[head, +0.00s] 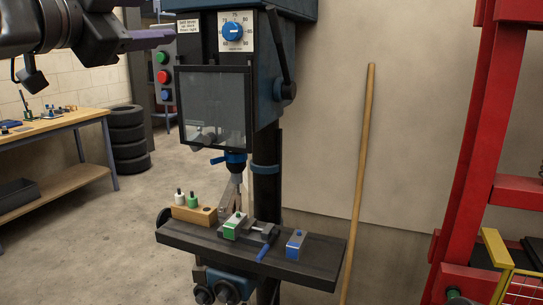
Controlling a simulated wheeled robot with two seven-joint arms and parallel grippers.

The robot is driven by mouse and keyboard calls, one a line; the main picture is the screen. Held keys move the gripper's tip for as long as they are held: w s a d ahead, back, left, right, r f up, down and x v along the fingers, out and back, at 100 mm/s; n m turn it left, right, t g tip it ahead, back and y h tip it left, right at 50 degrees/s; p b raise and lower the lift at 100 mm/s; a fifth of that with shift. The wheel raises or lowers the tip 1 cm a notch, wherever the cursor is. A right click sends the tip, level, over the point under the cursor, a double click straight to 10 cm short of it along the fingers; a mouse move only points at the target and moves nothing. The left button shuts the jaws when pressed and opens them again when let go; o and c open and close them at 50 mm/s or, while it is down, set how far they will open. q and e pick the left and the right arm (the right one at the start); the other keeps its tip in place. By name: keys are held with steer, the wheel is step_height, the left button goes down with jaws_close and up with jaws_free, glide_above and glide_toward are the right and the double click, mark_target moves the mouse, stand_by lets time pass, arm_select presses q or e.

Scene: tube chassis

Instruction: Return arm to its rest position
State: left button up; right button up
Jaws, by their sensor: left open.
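My left arm comes in from the upper left. Its gripper (152,38), with purple fingers, is open and empty, raised high beside the drill press head. The drill press (266,115) stands in the middle, with a dial, a clear guard (215,108) and a blue chuck (236,160). On its dark table (190,236) a vise (252,230) has a green-and-white block (235,225) at it. My right gripper is not in view.
A wooden holder (193,213) with white and green pegs and a grey-blue block (296,243) are on the press table. A control panel (163,80) stands close behind my gripper. A workbench (60,125), stacked tyres (128,140), a pole (361,170) and a red frame (483,130) stand around.

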arm_select(q)
steer(key=w+d+f+n+g, duration=0.1)
steer(key=w+d+f+n, duration=0.3)
steer(key=f, duration=0.5)
steer(key=w+d+f+n+g+p, duration=0.1)
steer(key=w+d+f, duration=0.1)
steer(key=w+f, duration=0.55)
steer(key=w+d+f+n+g, duration=0.1)
steer(key=w+d+f+n, duration=0.25)
steer(key=f, duration=0.65)
step_height(320, 180, down, 27)
steer(key=d+n+g+y+p, duration=0.2)
steer(key=n+g, duration=0.1)
steer(key=s+f+n+g+p, duration=0.1)
steer(key=s+f+n+g, duration=0.1)
steer(key=s+f, duration=0.8)
steer(key=s+f+n+g, duration=0.1)
steer(key=s+f+g, duration=0.3)
steer(key=f, duration=0.9)
steer(key=s+f+g, duration=0.1)
steer(key=s+f, duration=0.3)
steer(key=s, duration=0.4)
steer(key=s+f+n+g+p, duration=0.1)
steer(key=s+f, duration=0.3)
steer(key=s, duration=0.4)
steer(key=s+f+g+p, duration=0.1)
steer(key=s+f, duration=0.3)
steer(key=s, duration=0.4)
steer(key=shift+s+a+g, duration=0.2)
steer(key=shift+g, duration=0.7)
